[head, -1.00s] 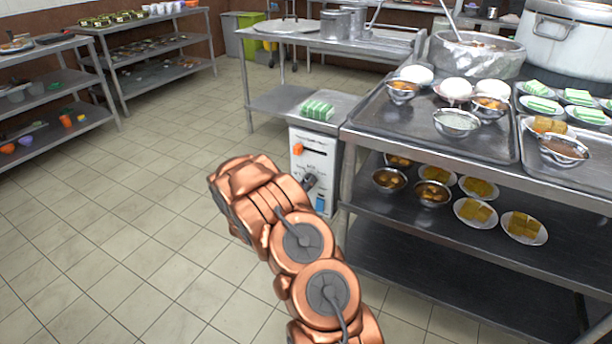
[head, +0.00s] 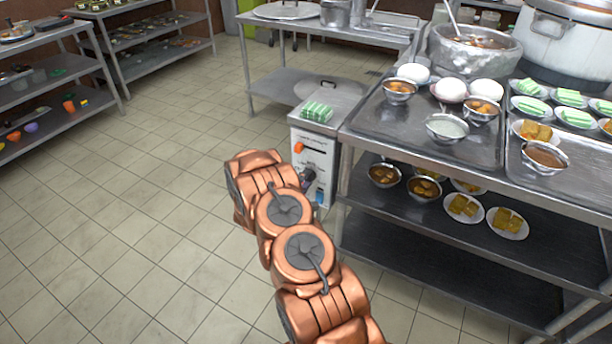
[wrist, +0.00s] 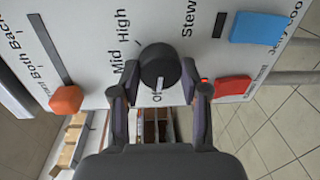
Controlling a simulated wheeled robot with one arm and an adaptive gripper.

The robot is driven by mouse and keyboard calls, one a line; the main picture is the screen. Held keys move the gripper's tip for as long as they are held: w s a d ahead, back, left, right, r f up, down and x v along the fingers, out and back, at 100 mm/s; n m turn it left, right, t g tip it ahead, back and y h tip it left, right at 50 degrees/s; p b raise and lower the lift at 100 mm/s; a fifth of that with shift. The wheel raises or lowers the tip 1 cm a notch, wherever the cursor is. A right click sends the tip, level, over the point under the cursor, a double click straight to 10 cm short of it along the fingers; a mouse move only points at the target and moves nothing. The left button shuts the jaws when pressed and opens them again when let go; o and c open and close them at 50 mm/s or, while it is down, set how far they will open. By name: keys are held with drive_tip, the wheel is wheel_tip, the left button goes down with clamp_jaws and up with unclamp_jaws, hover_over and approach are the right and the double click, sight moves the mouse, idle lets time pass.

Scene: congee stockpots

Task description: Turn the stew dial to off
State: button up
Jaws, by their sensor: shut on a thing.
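The black stew dial (wrist: 160,67) is on the white control panel (wrist: 217,60) in the wrist view, beside the printed words Mid, High and Stew. A partly covered label starting with O is just below it. My gripper (wrist: 160,84) is shut on the dial, one dark finger on each side. I cannot clearly make out the dial's pointer. In the head view, my gripper (head: 307,181) is at the front of the white cooker unit (head: 313,152), and my copper arm partly covers it.
An orange slider knob (wrist: 66,99), a blue switch (wrist: 258,28) and a red switch (wrist: 233,88) are near the dial. A steel counter with bowls (head: 447,128) stands to the right. Green-striped blocks (head: 316,111) lie on the unit. The tiled floor to the left is clear.

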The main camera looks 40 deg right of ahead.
drive_tip(key=shift+r+n+p, duration=0.15)
drive_tip(key=shift+n+p, duration=0.15)
drive_tip(key=shift+n, duration=0.2)
drive_tip(key=shift+w, duration=0.1)
drive_tip(key=o, duration=1.2)
drive_tip(key=shift+c, duration=0.2)
drive_tip(key=shift+a, duration=0.1)
drive_tip(key=f+v, duration=0.1)
drive_tip(key=v, duration=1)
drive_tip(key=shift+a+r, duration=0.35)
drive_tip(key=shift+a, duration=0.05)
